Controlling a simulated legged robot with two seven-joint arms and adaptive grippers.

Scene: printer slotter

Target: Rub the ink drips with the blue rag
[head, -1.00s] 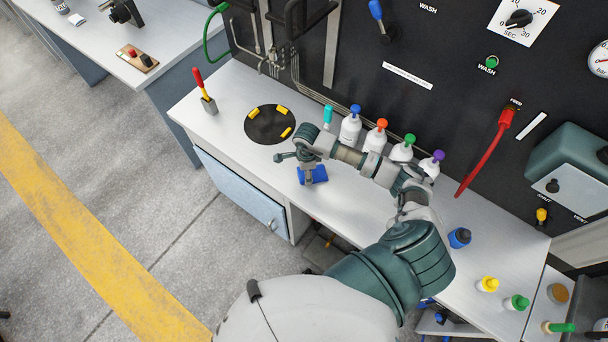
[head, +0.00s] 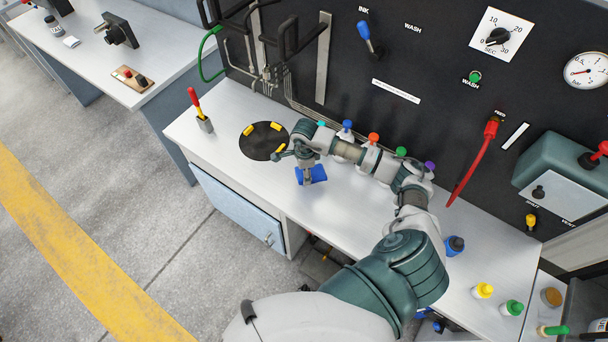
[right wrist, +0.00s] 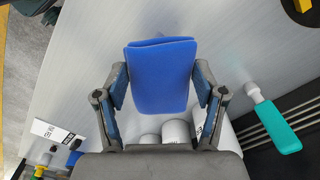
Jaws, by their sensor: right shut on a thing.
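The blue rag (head: 312,174) is at the front part of the white bench, under my right gripper (head: 306,172). In the right wrist view the folded blue rag (right wrist: 160,76) sits between the two fingers of my right gripper (right wrist: 162,88), which is shut on it. I cannot tell whether the rag touches the bench top. No ink drips can be made out; the arm and rag may hide them. My left gripper is not in view.
A black round plate (head: 262,150) with yellow pads lies left of the rag. Several white bottles with coloured caps stand behind my arm. The bench front (head: 345,212) is clear. A teal-handled tool (right wrist: 276,126) lies near the wrist view's right edge.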

